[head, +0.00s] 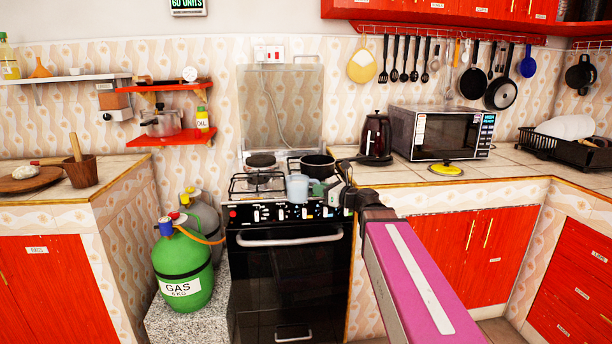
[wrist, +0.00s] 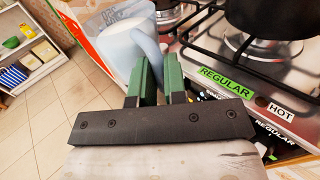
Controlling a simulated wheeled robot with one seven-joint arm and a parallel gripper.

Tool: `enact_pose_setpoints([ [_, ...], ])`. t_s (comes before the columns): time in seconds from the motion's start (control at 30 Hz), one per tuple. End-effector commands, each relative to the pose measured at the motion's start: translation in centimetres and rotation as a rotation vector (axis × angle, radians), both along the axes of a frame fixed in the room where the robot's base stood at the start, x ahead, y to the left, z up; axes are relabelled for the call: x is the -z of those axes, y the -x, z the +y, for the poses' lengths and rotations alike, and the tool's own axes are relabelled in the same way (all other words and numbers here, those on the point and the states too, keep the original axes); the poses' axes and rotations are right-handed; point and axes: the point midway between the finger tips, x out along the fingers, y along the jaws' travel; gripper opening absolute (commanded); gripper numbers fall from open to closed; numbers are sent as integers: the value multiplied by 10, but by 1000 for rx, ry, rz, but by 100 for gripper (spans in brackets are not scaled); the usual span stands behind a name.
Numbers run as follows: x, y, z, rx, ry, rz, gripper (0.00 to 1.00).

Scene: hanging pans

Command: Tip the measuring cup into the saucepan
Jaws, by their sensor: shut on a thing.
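The measuring cup (head: 297,189) is a pale blue, see-through cup. It looks roughly upright in front of the stove's front burners. My gripper (head: 321,190) is shut on its right side, apparently at the handle. In the wrist view the green fingers of my gripper (wrist: 157,82) close on the handle, and the cup (wrist: 124,42) shows white inside. The pan's inside is hard to see.
The stove (head: 290,240) has raised black grates. A green gas cylinder (head: 184,262) stands left of the stove. Pans and utensils hang above.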

Motion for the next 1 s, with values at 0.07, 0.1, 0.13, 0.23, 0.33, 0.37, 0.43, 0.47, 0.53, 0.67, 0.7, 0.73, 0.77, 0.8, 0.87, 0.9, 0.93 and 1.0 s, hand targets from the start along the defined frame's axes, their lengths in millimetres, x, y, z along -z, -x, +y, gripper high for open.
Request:
enact_pose_setpoints([
  [0.07,13,8,-15,1,0,2,0],
  [0.1,20,11,-22,1,-1,3,0],
  [0.13,24,13,-27,0,0,2,0],
  [0.23,39,21,-43,-2,-2,2,0],
  [0.33,54,28,-59,-4,0,2,0],
  [0.37,59,30,-64,-5,0,2,0],
  [0.43,69,35,-75,-7,-2,2,0],
  [0.47,73,38,-80,-7,-2,2,0],
  [0.53,83,42,-91,-9,-2,2,0],
  [0.67,101,51,-111,-11,-1,2,0],
  [0.7,107,54,-116,-12,-1,2,0],
  [0.73,111,56,-120,-13,-1,2,0],
  [0.77,113,58,-123,-13,-1,2,0],
  [0.8,117,59,-127,-14,-1,1,0],
  [0.87,122,62,-132,-16,-1,1,0],
  [0.9,125,63,-135,-16,-1,1,0],
  [0.93,126,64,-137,-16,0,0,0],
  [1.0,129,66,-140,-17,-1,-1,0],
])
